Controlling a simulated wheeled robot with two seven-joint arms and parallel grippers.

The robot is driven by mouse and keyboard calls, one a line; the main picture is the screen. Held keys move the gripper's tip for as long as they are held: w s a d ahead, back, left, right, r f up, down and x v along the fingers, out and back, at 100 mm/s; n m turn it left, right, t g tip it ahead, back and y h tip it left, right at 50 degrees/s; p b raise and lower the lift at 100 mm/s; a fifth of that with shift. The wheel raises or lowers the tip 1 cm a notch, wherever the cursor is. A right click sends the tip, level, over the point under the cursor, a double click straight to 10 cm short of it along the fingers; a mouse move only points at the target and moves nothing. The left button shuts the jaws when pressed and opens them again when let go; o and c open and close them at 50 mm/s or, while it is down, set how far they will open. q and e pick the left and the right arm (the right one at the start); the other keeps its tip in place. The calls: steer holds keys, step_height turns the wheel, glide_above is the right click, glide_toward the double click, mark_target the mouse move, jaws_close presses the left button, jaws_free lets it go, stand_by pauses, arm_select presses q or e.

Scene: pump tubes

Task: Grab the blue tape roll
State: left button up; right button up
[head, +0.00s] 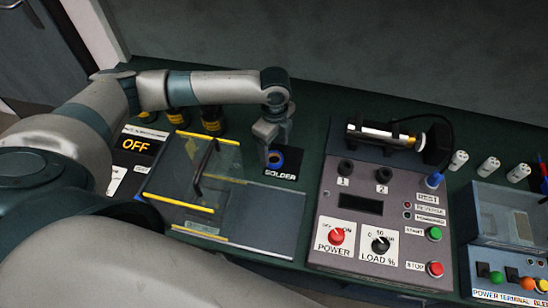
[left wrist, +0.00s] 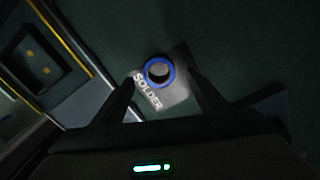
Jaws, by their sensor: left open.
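The blue tape roll (head: 275,158) stands on a black label pad marked SOLDER (head: 283,174) on the green bench. In the left wrist view the roll (left wrist: 159,61) shows as a blue ring with a grey centre. My left gripper (head: 268,143) is above the roll, pointing down, and hides part of it in the head view. In the left wrist view its two dark fingers are apart, with the roll between and beyond their tips (left wrist: 160,76). The gripper is open and empty. My right gripper is not in view.
A clear-lidded case with yellow edges (head: 235,208) lies left of the pad. A grey control box (head: 380,220) with knobs stands right. Several dark jars (head: 212,120) stand behind the case. Several white cylinders (head: 488,167) stand far right. Bare bench surrounds the pad's back.

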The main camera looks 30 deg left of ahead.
mark_target(274, 158)
arm_select(q)
steer(key=shift+f+p, duration=0.55)
steer(key=shift+f, duration=1.35)
steer(key=shift+s, duration=0.1)
steer(key=shift+c, duration=0.4)
steer(key=c, duration=1)
